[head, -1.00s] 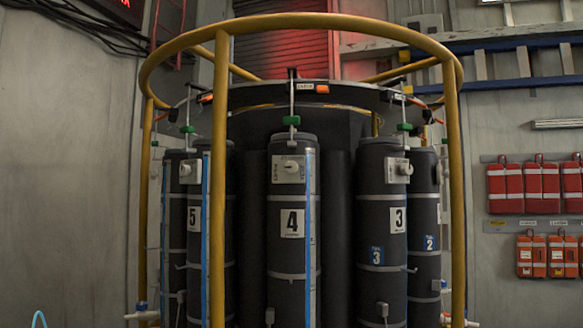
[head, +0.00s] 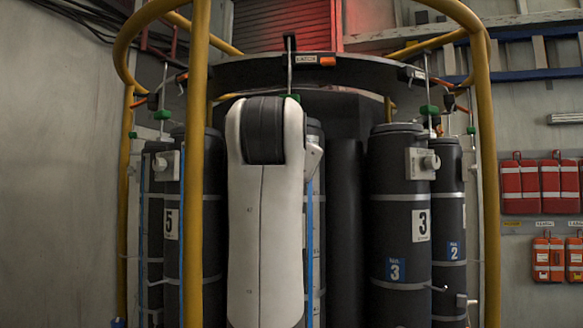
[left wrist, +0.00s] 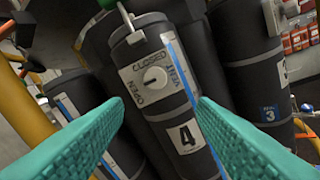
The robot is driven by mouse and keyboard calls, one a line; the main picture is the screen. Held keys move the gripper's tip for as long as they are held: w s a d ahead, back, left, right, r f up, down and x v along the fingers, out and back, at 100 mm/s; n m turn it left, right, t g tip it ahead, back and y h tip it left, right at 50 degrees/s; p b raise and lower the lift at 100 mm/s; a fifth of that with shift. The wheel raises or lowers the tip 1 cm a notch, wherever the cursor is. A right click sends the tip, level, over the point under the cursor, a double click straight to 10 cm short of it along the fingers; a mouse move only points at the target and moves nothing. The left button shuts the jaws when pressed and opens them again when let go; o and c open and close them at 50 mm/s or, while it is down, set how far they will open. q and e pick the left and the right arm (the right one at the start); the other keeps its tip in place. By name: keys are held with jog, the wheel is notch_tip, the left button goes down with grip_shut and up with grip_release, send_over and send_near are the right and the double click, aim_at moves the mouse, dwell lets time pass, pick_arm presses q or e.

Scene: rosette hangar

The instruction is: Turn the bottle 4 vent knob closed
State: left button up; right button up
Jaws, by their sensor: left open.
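Bottle 4 (left wrist: 158,128) is a dark cylinder with a white "4" label, tilted in the left wrist view. Its vent knob (left wrist: 154,76) is round and pale, on a light plate (left wrist: 133,74) marked "CLOSED" at the top, with more lettering to the left and right. I cannot tell for sure which mark the knob points to. My left gripper (left wrist: 160,100) has two teal fingers spread apart and empty; the knob shows between and beyond their tips, apart from them. In the head view my white arm hides most of bottle 4 (head: 317,200) and its knob. My right gripper is not in view.
Bottle 5 (head: 200,245) stands left and bottle 3 (head: 397,180) right, with bottle 2 (head: 446,215) behind it. A yellow rail frame (head: 195,100) has posts in front of the bottles. A blue strip (left wrist: 179,70) runs along bottle 4 beside the plate. Red pouches (head: 540,185) hang right.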

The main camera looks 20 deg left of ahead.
pick_arm(q)
jog(key=r+p+x, duration=0.1)
jog(key=p+x, duration=0.3)
jog(key=x, duration=0.6)
jog(key=shift+r, duration=0.15)
jog(key=shift+s, duration=0.1)
jog(key=c, duration=1)
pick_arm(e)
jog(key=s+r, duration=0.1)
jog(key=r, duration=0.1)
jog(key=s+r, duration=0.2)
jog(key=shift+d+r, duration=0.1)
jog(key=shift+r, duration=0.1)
